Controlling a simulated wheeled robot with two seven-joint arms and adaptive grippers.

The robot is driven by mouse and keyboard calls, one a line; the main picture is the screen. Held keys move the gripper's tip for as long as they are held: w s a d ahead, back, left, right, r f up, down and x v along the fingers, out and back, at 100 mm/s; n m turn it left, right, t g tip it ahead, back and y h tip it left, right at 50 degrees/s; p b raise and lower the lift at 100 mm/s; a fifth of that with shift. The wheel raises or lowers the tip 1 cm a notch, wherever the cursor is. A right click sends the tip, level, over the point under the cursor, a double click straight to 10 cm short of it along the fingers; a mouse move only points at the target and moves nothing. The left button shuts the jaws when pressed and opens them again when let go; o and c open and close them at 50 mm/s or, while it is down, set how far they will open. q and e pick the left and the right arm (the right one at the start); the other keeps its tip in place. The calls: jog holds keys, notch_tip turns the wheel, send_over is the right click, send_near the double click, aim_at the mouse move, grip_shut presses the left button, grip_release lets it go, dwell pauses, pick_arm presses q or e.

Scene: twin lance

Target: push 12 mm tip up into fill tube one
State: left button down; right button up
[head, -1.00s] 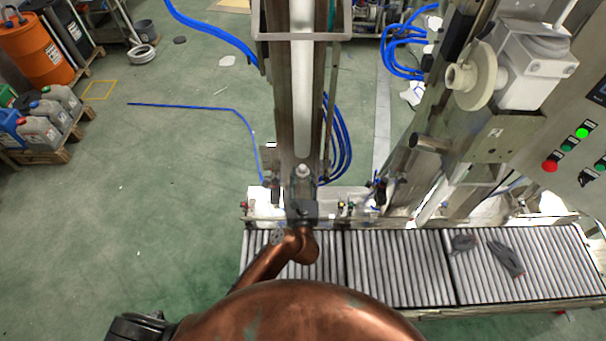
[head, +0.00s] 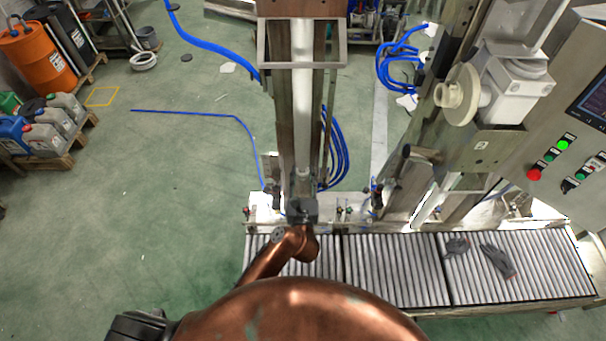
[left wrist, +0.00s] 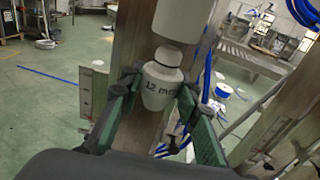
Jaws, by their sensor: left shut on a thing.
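The white tip marked "12 mm" (left wrist: 160,84) is upright between the green-padded fingers of my left gripper (left wrist: 158,100) in the left wrist view. The gripper is shut on it. In the head view, the left gripper (head: 302,208) is at the lower end of the long white fill tube (head: 302,110), which stands in a metal frame. The tip is too small to make out clearly there. My right gripper is not in view.
A roller conveyor (head: 395,270) runs below, with dark gloves (head: 497,260) on its right part. A metal column with a white fitting (head: 515,85) and a control panel (head: 570,130) stand at the right. Green floor at left is mostly clear.

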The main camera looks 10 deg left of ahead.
aim_at(303, 166)
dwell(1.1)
pick_arm(q)
jog(key=shift+p, duration=0.55)
dwell(0.8)
jog(key=shift+r+p, duration=0.1)
jog(key=shift+p, duration=0.25)
jog(key=shift+r+p, duration=0.3)
jog(key=shift+r, duration=0.1)
jog(key=shift+r+p, duration=1.5)
jog(key=shift+p, duration=0.15)
